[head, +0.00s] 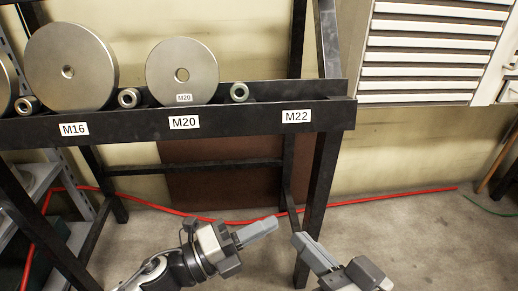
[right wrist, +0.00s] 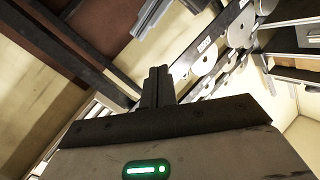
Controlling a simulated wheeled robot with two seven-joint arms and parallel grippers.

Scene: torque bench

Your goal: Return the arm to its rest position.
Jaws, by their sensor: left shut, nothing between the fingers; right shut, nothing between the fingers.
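In the head view my left gripper (head: 262,230) comes in from the lower left. It is shut and empty, in front of the rack and below its shelf. My right gripper (head: 305,243) is at the lower right of the same view, shut and empty, close to the left one and apart from it. In the right wrist view the right gripper's fingers (right wrist: 158,80) are together with nothing between them. Part of the grey left gripper (right wrist: 150,15) shows at the top of that view.
A black rack (head: 240,118) carries large steel discs (head: 72,65) (head: 182,72) and small collars (head: 239,92) above labels M16, M20 and M22. The spot above M22 is bare. A rack leg (head: 318,185) stands behind my grippers. A red hose (head: 385,196) lies on open floor (head: 425,240).

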